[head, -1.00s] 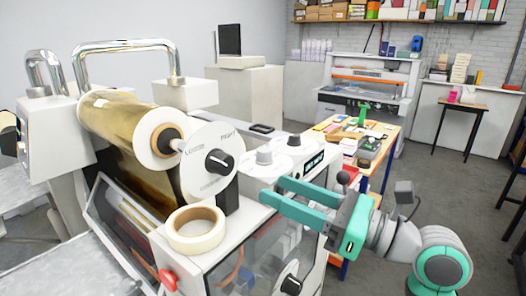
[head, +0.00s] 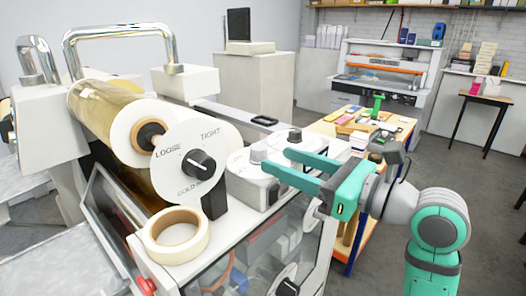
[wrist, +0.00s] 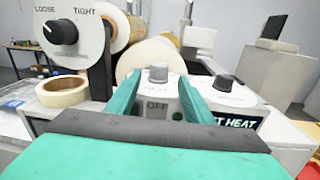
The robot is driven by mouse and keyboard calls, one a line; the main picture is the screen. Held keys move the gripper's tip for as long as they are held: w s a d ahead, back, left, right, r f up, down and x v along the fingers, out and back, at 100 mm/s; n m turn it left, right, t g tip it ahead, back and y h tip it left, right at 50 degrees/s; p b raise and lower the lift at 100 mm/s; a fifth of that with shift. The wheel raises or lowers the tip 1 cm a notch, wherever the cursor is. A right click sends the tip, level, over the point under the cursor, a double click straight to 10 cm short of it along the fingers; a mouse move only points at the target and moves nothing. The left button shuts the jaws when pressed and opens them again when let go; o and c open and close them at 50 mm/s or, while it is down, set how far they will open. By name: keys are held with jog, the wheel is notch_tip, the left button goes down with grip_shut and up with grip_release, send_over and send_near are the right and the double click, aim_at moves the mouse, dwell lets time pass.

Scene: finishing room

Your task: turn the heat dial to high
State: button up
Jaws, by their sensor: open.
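My gripper (head: 279,163) is open, its teal fingers reaching left over the machine's top. A grey knob (head: 257,152) on a round white dial plate stands just beyond the fingertips. In the wrist view this grey knob (wrist: 158,73) appears between the two fingers, with OFF printed below it; I see no clear contact. A second, dark knob (head: 295,136) stands behind and right; it also shows right of the fingers in the wrist view (wrist: 228,85). A panel (wrist: 232,121) below reads HEAT, its first letters partly hidden. The grey knob's scale is too small to read.
A LOOSE–TIGHT tension knob (head: 200,164) sits on a white disc left of the dials, beside the gold foil roll (head: 100,98). A tape roll (head: 174,236) lies in front. A cluttered table (head: 358,125) stands behind my arm.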

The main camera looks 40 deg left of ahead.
aim_at(265, 155)
jog(key=a, duration=0.6)
jog(key=shift+s, duration=0.2)
jog(key=shift+w+a, duration=0.2)
jog(key=shift+a, duration=0.35)
jog(key=shift+c, duration=0.2)
jog(key=c, duration=1)
